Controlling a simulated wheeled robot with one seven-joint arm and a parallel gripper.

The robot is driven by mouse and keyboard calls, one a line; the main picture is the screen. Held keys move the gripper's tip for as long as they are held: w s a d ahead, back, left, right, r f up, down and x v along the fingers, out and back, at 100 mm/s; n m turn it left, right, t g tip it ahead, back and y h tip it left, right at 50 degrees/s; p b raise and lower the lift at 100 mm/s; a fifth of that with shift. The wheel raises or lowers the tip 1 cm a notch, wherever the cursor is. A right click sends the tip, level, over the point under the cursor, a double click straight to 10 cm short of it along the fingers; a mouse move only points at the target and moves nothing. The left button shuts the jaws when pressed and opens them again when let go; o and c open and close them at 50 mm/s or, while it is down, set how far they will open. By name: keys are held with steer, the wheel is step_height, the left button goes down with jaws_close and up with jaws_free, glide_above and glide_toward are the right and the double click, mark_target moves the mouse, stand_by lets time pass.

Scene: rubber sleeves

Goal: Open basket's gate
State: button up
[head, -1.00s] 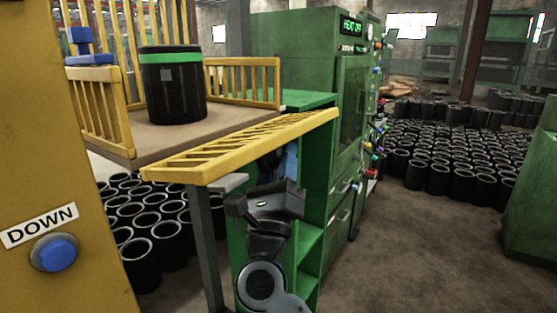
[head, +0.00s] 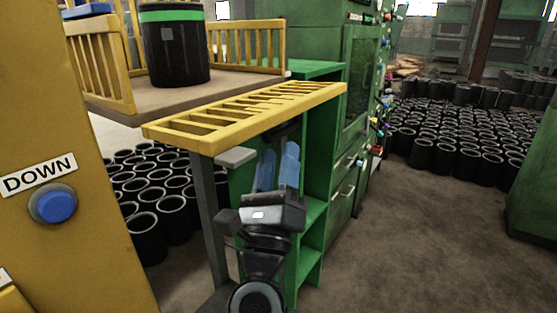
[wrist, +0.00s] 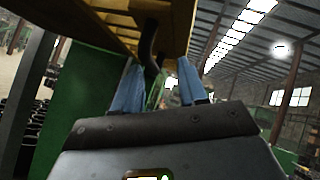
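The basket's gate (head: 205,128) is a yellow slatted panel lying roughly flat along the near edge of the basket's brown floor (head: 130,98). A black drum (head: 178,55) with a green band stands on that floor. My gripper (head: 278,152) is below the gate's right half, its two blue fingers pointing up and spread apart. In the wrist view, the yellow underside of the gate (wrist: 120,22) is overhead. A dark curved handle (wrist: 150,48) hangs from it, between and beyond the fingers (wrist: 158,78). I see no contact with it.
A yellow panel at left carries a blue DOWN button (head: 54,203). A grey post (head: 206,210) stands left of my gripper. A green cabinet with shelves (head: 312,225) stands close on the right. Black rubber sleeves (head: 172,200) cover the floor behind.

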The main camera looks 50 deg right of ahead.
steer(key=w+b+v, duration=0.1)
steer(key=b+v, duration=0.5)
steer(key=v, duration=0.2)
steer(key=shift+a+f, duration=0.35)
steer(key=shift+f, duration=0.15)
stand_by(0.4)
stand_by(0.7)
